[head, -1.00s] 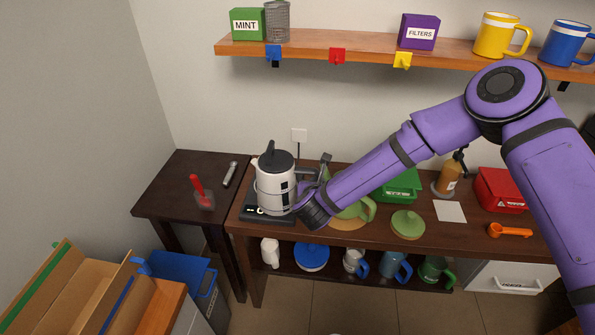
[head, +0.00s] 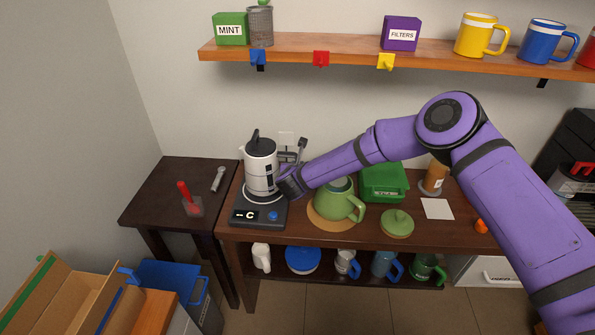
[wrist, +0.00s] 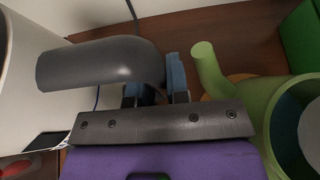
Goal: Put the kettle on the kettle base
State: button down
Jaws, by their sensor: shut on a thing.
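The white kettle (head: 260,172) with a black lid stands upright at the left of the brown counter, over the rear part of the dark kettle base (head: 240,222). The base's front, with its display and blue knob, is uncovered. I cannot tell whether the kettle's bottom touches the base or hangs slightly above it. My gripper (head: 287,178) is at the kettle's right side, shut on its handle. In the wrist view the blue-padded fingers (wrist: 157,85) close at the end of the grey handle (wrist: 100,62), with the white kettle body (wrist: 30,70) to the left.
A green teapot (head: 333,203) on a round mat stands close right of my gripper; its spout also shows in the wrist view (wrist: 207,68). A green box (head: 383,185) and a green lid (head: 397,222) lie farther right. A lower side table (head: 150,195) is at the left.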

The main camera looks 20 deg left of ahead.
jog(key=shift+f, duration=0.85)
jog(key=c, duration=1.4)
grip_release()
jog(key=v, duration=1.2)
